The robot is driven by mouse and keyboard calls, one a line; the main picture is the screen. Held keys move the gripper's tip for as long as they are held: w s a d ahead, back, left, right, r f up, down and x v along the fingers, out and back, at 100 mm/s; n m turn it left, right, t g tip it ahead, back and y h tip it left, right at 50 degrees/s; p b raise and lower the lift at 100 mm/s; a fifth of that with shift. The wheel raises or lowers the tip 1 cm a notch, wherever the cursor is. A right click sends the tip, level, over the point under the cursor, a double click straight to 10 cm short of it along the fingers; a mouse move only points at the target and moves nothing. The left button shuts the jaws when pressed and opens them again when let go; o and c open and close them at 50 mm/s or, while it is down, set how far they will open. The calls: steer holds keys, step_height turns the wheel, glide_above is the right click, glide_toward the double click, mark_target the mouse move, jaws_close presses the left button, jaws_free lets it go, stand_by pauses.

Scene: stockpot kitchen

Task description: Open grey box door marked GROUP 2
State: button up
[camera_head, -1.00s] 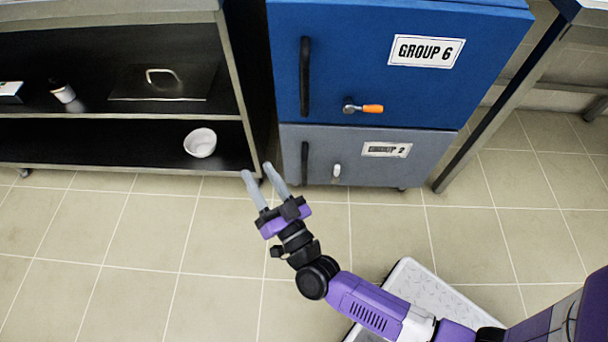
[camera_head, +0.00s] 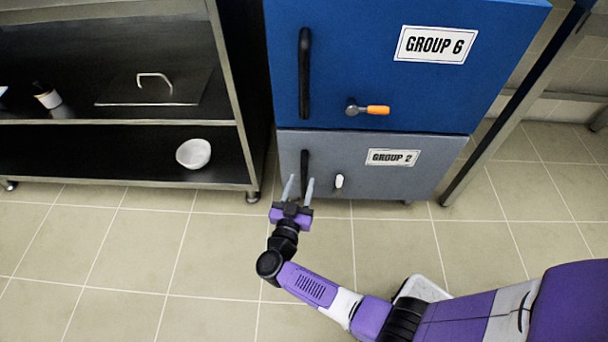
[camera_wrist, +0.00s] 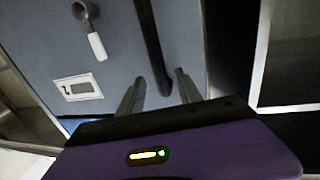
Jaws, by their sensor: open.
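The grey box door (camera_head: 400,182) marked GROUP 2 (camera_head: 393,157) is at the bottom of the stack in the head view and looks closed. Its black vertical bar handle (camera_head: 304,168) is at its left side, with a small white-gripped latch (camera_head: 339,181) to the right. My gripper (camera_head: 299,186) is open, its fingers pointing at the handle's lower part. In the wrist view the black handle (camera_wrist: 152,45) runs down between the open fingers (camera_wrist: 158,88). The latch (camera_wrist: 96,45) and label (camera_wrist: 78,88) also show there. I cannot tell whether the fingers touch the handle.
A blue box door (camera_head: 350,60) marked GROUP 6, with an orange-gripped latch (camera_head: 377,110), sits directly above. A dark shelf unit with a white bowl (camera_head: 193,153) stands at left. A metal table leg (camera_head: 480,160) stands at right. The tiled floor in front is open.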

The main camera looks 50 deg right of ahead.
mark_target(303, 176)
steer(key=shift+b+x, duration=0.6)
steer(key=shift+x, duration=1.6)
steer(key=shift+c, duration=0.2)
jaws_close()
